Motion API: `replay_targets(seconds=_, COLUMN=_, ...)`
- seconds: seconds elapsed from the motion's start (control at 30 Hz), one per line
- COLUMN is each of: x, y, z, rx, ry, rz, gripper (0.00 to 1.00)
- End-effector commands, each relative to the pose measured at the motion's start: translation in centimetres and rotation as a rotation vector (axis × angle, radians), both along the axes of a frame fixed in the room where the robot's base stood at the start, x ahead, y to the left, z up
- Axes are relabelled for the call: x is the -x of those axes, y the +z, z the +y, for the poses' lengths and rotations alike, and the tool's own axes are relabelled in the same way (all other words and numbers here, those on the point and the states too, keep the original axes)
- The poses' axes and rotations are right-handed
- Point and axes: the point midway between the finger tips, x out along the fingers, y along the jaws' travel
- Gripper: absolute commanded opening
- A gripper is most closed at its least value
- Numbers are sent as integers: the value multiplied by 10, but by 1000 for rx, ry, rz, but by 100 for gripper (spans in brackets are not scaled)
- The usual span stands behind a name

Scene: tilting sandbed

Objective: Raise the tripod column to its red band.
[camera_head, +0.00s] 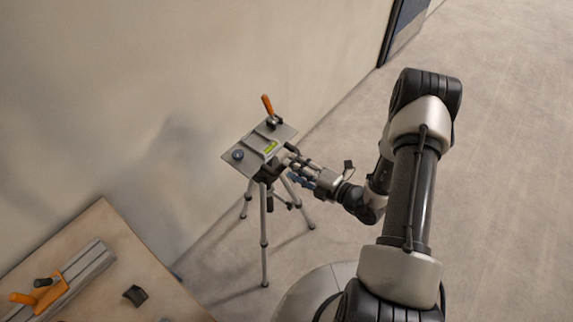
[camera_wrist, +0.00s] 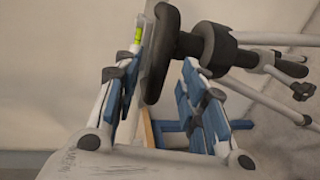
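The tripod stands on the floor near the wall, its legs (camera_head: 264,240) spread, with a flat grey plate (camera_head: 245,150) on top. The plate carries an orange handle (camera_head: 267,104) and a yellow-green level vial (camera_head: 270,147). My gripper (camera_head: 296,171) is at the right side of the tripod head, just below the plate. In the wrist view my gripper (camera_wrist: 163,80) is open, its blue-padded fingers apart. A black knob (camera_wrist: 158,55) with a black hub (camera_wrist: 218,50) shows at the gap between them; I cannot tell whether they touch. No red band is visible.
A wooden table (camera_head: 100,222) at lower left holds a grey rail (camera_head: 88,268) with an orange-handled clamp (camera_head: 50,290) and a small dark block (camera_head: 135,295). The wall is close behind the tripod. Floor to the right is clear. Tripod struts (camera_wrist: 265,95) show right of my fingers.

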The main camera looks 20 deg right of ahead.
Motion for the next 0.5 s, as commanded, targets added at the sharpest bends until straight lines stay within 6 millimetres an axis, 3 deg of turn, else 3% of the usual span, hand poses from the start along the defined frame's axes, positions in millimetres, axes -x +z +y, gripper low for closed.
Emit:
replay_targets(seconds=0.2, x=-25, y=-7, z=19, rx=1, ry=3, rz=-2, gripper=38)
replay_targets(seconds=0.5, x=-32, y=-8, z=23, rx=0, ry=0, rz=-1, gripper=38)
